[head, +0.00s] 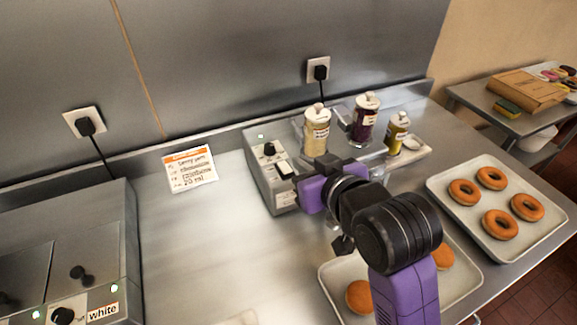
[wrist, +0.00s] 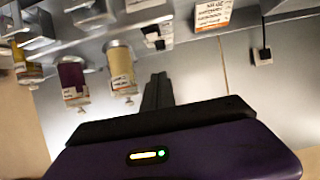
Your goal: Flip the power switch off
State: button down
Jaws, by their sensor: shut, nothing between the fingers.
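The power switch (head: 284,168) is a pale rocker on the sloped top of a grey control box (head: 262,185), just below a black knob (head: 269,149). A small green light shows at the box's back edge. My gripper (head: 295,178) is at the box's right side, close to the switch; I cannot tell whether it touches. In the wrist view, my gripper's dark fingers (wrist: 157,78) are together and empty, pointing toward the box's controls. The purple hand hides part of the box. Whether the rocker is tipped on or off cannot be told.
Topping jars (head: 316,138) stand behind and right of the box. A doughnut tray (head: 470,280) lies partly under my arm, and another tray (head: 547,235) is at right. A machine labelled white (head: 100,230) stands at left.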

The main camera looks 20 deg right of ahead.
jog(key=p, duration=0.1)
send_over(286, 170)
jog(key=s, duration=0.1)
notch_tip(286, 170, down, 3)
jog(key=shift+s+f, duration=0.1)
notch_tip(286, 170, down, 2)
jog(key=shift+s+f+p, duration=0.1)
jog(key=shift+f+p, duration=0.15)
jog(key=shift+p, duration=0.1)
jog(key=shift+s+f, duration=0.1)
jog(key=shift+f, duration=0.75)
jog(key=f+b, duration=0.1)
jog(key=b, duration=0.1)
jog(key=t+b, duration=0.1)
jog(key=shift+s+f+b, duration=0.2)
jog(key=shift+f+b, duration=0.15)
jog(key=shift+r+p, duration=0.45)
jog(key=shift+p, duration=0.15)
jog(key=shift+r, duration=0.1)
jog(key=shift+r+p, duration=0.7)
jog(key=shift+p, duration=0.1)
